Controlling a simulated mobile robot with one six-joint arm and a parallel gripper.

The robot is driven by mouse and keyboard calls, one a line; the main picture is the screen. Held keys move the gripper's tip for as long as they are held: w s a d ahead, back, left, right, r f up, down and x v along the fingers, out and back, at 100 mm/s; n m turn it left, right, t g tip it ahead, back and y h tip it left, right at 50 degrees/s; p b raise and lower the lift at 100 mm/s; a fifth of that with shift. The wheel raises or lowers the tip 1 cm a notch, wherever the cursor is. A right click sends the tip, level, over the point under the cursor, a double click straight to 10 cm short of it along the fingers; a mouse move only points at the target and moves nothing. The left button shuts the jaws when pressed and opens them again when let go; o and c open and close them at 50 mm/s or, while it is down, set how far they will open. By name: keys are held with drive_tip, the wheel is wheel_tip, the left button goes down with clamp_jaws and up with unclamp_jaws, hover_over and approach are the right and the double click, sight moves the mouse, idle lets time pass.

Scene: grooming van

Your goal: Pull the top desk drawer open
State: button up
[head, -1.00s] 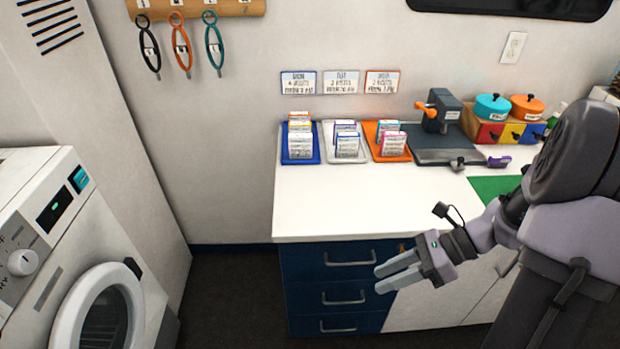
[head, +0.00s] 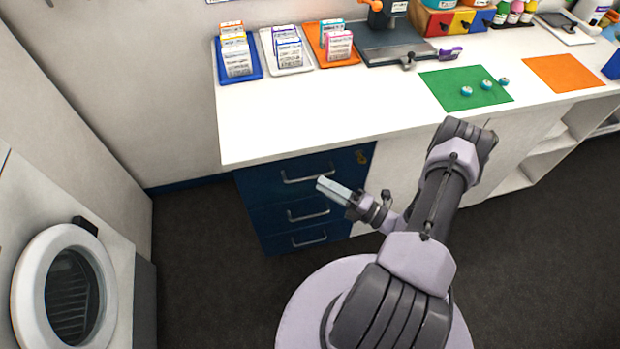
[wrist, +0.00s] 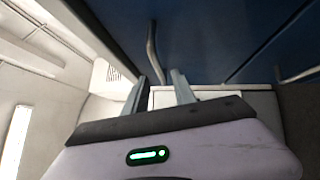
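The top desk drawer (head: 262,182) is a dark blue front under the left end of the white desk, and it looks shut. Its silver bar handle (head: 308,176) also shows in the wrist view (wrist: 153,50). My gripper (head: 323,185) is at the right end of this handle in the head view. In the wrist view my gripper (wrist: 159,77) is open, with a gap between its two fingers. The handle's near end lines up with that gap. I cannot tell whether the fingers are around the bar or just short of it.
Two more blue drawers with handles (head: 309,214) (head: 309,238) sit below, looking shut. A brass lock (head: 362,157) is on the top drawer's right. A white washing machine (head: 68,290) stands at the left. Dark floor (head: 200,250) lies clear between it and the drawers.

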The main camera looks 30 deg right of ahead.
sight(310, 177)
drive_tip(key=x, duration=0.5)
drive_tip(key=shift+w+a+b, duration=0.1)
drive_tip(key=shift+w+b, duration=0.05)
drive_tip(key=shift+b, duration=0.25)
clamp_jaws()
idle(0.9)
